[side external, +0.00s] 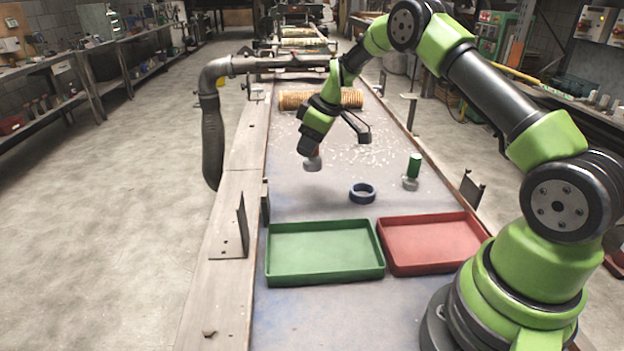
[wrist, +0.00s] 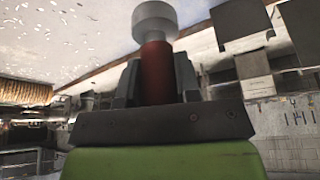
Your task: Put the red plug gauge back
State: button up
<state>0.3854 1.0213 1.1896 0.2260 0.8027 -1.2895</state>
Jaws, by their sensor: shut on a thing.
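My gripper (wrist: 157,82) is shut on the red plug gauge (wrist: 155,75). In the wrist view its red handle sits between the two fingers and its grey metal head (wrist: 155,20) points away from the jaws. In the side view my gripper (side external: 310,151) points down over the left part of the bench, and the gauge's grey head (side external: 313,164) shows below it. The red handle is mostly hidden there by the gripper. The head appears to be above the bench top, but the exact gap is hard to tell.
A green plug gauge (side external: 414,166) stands on the bench (side external: 310,205) to the right. A dark blue ring (side external: 362,196) lies nearer. A green tray (side external: 325,277) and a red tray (side external: 432,268) are in front. A brown mesh tube (side external: 295,100) lies behind my gripper. Metal brackets stand along the edges.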

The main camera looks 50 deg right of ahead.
aim_at(310, 171)
notch_tip(310, 171, down, 7)
jog(key=shift+r, duration=0.1)
dwell(0.4)
jog(key=o, duration=1)
jog(key=shift+f, duration=0.2)
